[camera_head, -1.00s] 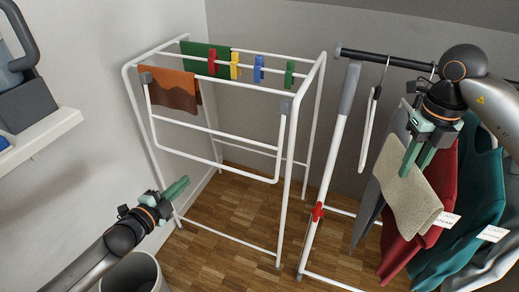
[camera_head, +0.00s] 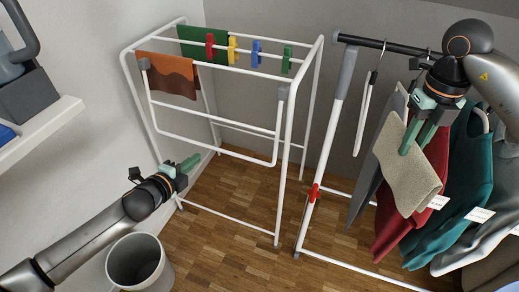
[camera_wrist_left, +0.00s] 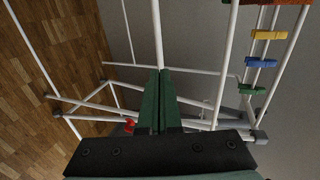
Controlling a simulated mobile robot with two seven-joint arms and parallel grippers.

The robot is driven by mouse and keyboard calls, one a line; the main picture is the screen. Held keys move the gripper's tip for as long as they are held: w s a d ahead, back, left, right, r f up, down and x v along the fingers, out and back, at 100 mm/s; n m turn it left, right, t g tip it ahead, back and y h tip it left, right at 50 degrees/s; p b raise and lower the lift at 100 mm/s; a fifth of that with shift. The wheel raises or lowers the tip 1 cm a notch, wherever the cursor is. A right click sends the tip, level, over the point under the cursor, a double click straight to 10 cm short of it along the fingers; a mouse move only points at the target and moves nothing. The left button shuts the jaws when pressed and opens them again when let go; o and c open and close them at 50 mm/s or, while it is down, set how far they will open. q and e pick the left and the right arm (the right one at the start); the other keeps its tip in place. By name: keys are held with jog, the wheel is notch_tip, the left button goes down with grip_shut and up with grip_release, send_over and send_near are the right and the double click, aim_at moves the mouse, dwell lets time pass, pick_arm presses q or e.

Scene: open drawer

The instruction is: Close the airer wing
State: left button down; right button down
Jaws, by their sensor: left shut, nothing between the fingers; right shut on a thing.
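The white airer (camera_head: 125,75) stands against the walls in the middle-left of the head view. Its wing (camera_head: 210,135), a white U-shaped frame hinged at grey joints near the top front, hangs down along the front side. My left gripper (camera_head: 190,163) is shut and empty, in front of the airer's left side and below the wing. In the left wrist view its fingers (camera_wrist_left: 160,90) are together, with white airer bars beyond. My right gripper (camera_head: 410,145) is shut on a beige cloth (camera_head: 408,178), which hangs from it beside the clothes rail.
An orange-brown cloth (camera_head: 168,74), a green cloth (camera_head: 200,45) and several coloured pegs (camera_head: 257,54) are on the airer's top bars. A clothes rail (camera_head: 330,140) with hanging garments (camera_head: 465,190) stands right. A grey bin (camera_head: 138,262) is lower left, a white shelf (camera_head: 45,132) far left.

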aim_at(210, 146)
pick_arm(q)
jog(key=shift+b+x, duration=0.75)
jog(key=shift+x, duration=2.25)
jog(key=w+b, duration=0.1)
jog(key=b, duration=0.1)
jog(key=w+d+f+t+b, duration=0.1)
jog(key=w+b, duration=0.1)
jog(key=b, duration=0.1)
jog(key=shift+d+f+h+b, duration=0.1)
jog(key=shift+f+h+b, duration=0.1)
jog(key=shift+h+b, duration=0.15)
jog(key=shift+w+r+t, duration=0.1)
jog(key=shift+r+t, duration=0.05)
jog(key=shift+t, duration=0.15)
jog(key=shift+r, duration=0.3)
jog(key=shift+w, duration=0.1)
jog(key=shift+r, duration=0.1)
